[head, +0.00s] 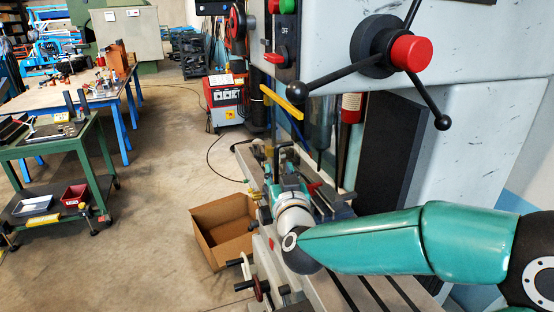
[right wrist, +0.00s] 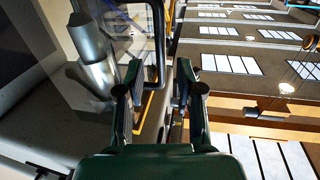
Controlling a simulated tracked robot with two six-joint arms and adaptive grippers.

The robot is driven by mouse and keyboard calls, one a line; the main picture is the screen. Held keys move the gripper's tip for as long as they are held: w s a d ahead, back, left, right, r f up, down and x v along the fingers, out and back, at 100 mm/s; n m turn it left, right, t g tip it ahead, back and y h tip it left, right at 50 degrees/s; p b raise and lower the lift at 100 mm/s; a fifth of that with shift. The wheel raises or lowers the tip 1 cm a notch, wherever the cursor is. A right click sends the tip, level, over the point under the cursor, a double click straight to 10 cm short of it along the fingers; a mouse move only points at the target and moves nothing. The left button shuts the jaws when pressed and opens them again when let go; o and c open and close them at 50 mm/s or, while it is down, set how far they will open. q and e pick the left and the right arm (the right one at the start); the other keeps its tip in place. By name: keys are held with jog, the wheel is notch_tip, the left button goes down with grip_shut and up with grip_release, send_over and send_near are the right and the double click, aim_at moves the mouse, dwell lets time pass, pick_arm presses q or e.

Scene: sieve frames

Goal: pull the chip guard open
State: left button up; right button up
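The chip guard is a clear panel with a yellow top bar (head: 282,107), standing in front of the drill spindle. In the right wrist view the clear panel (right wrist: 128,38) fills the upper left, with a black bent handle (right wrist: 160,45) along its side. My right gripper (head: 279,152) is at the guard's lower part, above the machine table. In the right wrist view the fingers of my right gripper (right wrist: 157,88) are apart, and the handle's lower end shows between them, nearer the left finger. I cannot tell whether they touch. My left gripper is not in view.
The drill press's three-armed feed handle (head: 408,53) juts out at the upper right, above my right arm. A cardboard box (head: 222,232) stands on the floor left of the machine table. A green cart (head: 62,140) and a red welder (head: 224,100) stand farther left, with open floor between.

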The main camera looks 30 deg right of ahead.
aim_at(277, 165)
jog(key=shift+p+x, duration=0.4)
jog(key=shift+x, duration=1.85)
grip_shut()
